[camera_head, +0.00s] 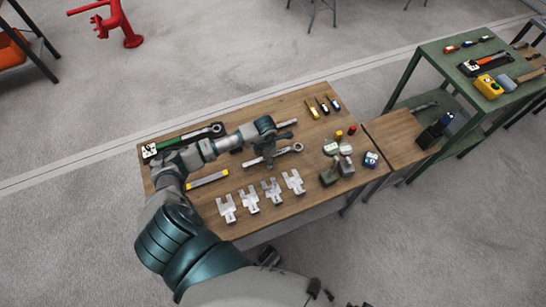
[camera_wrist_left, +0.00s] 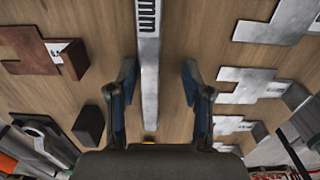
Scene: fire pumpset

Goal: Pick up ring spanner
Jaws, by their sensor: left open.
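The ring spanner (camera_head: 289,150) is a grey metal bar with a ring at its right end, lying on the wooden table (camera_head: 325,205). In the left wrist view its pale straight shaft (camera_wrist_left: 148,70), with dark markings near the top, runs between my fingers. My left gripper (camera_head: 268,158) is over the spanner's left part and hides some of it. In the wrist view the left gripper (camera_wrist_left: 160,82) is open, with a finger on each side of the shaft and visible gaps. The spanner's ring is outside the wrist view. My right gripper is not in view.
Several grey brackets (camera_head: 249,198) lie along the near side. A yellow-ended tool (camera_head: 207,180) lies to the left, and a long green-handled tool (camera_head: 165,145) behind it. Small screwdrivers (camera_head: 324,105) lie at the back right. Small devices (camera_head: 345,160) stand at the right.

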